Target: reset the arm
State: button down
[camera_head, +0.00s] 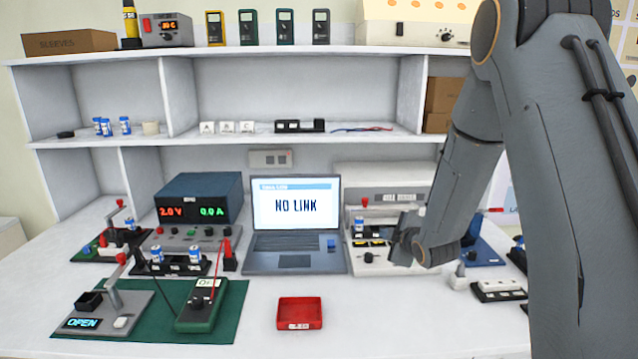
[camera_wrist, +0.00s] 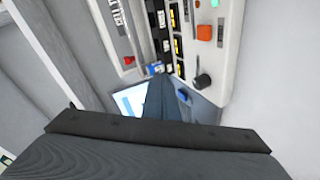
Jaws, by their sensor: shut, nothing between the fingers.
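My arm comes in from the right in the head view and bends down to the bench. My gripper (camera_head: 402,248) is at the arm's end, over the front of the white bench instrument (camera_head: 375,265), right of the laptop. In the wrist view my gripper (camera_wrist: 160,92) shows as a narrow dark wedge with its fingers together. Nothing shows between them. I cannot tell whether the gripper touches the instrument. The instrument also shows in the wrist view (camera_wrist: 228,50), with its orange button and dark knob.
The laptop (camera_head: 294,263) reads NO LINK. A red tray (camera_head: 300,313) stands at the front middle. A green mat (camera_head: 230,326) with a meter (camera_head: 200,308) lies at left. A power supply (camera_head: 197,205) stands behind. Shelves (camera_head: 295,140) cross the back. Bare bench lies around the red tray.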

jog(key=s+a+m+g+h, duration=0.1)
jog(key=s+m+g, duration=0.5)
jog(key=s, duration=1.3)
jog(key=s+a+r+m+g+h, duration=0.1)
jog(key=s+m+g, duration=0.5)
jog(key=s, duration=1.3)
jog(key=a+m, duration=0.1)
jog(key=m, duration=0.2)
jog(key=shift+r+g, duration=0.2)
jog(key=shift+g, duration=0.1)
jog(key=c, duration=2.5)
grip_release()
